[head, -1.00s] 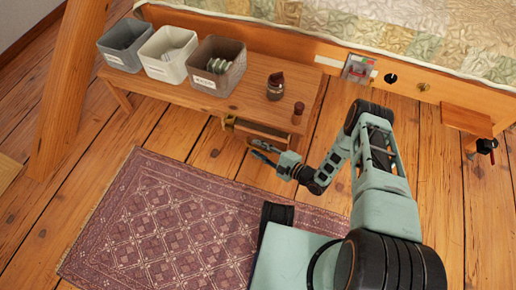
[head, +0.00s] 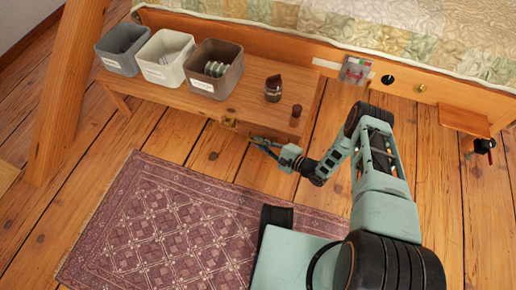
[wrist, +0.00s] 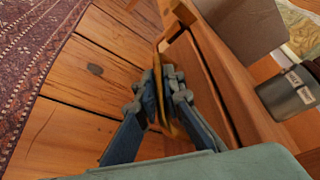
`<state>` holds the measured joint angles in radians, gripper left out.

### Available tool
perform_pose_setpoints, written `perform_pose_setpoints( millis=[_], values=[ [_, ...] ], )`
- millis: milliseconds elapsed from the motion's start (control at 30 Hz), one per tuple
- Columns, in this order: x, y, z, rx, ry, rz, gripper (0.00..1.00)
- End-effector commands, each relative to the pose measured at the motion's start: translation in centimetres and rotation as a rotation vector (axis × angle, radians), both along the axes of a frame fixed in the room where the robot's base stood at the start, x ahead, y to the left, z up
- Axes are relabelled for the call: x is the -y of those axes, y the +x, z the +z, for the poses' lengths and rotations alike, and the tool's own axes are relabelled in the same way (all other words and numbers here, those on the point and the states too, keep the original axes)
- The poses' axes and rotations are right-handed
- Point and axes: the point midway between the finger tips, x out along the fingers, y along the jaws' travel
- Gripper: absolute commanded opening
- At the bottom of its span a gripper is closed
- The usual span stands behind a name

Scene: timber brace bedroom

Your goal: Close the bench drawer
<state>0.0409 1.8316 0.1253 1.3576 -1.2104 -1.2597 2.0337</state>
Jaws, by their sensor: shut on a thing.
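The bench (head: 180,97) stands against the bed frame, and its drawer (head: 266,131) is in the right part of its front. The drawer looks flush or nearly flush in the head view; a small remaining gap cannot be ruled out. In the wrist view, the bench front (wrist: 211,80) runs along the right of the fingers. My gripper (head: 255,142) is at the drawer front, and in the wrist view (wrist: 161,98) its fingers are closed around a thin yellow-brown piece, seemingly the drawer handle (wrist: 158,62). The fingers partly hide this piece.
A grey bin (head: 122,58), a white bin (head: 160,68) and a brown bin (head: 205,80) stand on the bench. A dark jar (head: 273,93) and a small brown object (head: 297,110) stand at its right. A patterned rug (head: 180,225) lies on the floor in front.

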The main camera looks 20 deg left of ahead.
Motion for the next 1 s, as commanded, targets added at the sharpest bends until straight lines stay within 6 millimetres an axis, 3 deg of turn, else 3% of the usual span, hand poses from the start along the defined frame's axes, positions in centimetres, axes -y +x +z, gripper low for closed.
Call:
perform_pose_setpoints(
  millis=[267,300,467,800,1000],
  values=[
    [0.0,0.7,0.1,0.004,0.0,-0.007,0.0],
    [0.0,0.7,0.1,0.004,0.0,-0.008,0.09],
    [0.0,0.6,0.1,0.004,0.0,-0.007,0.26],
    [0.3,0.4,0.1,0.002,0.0,-0.005,0.26],
    [2.9,-0.7,0.7,-0.001,-0.002,-0.007,0.26]
  ],
)
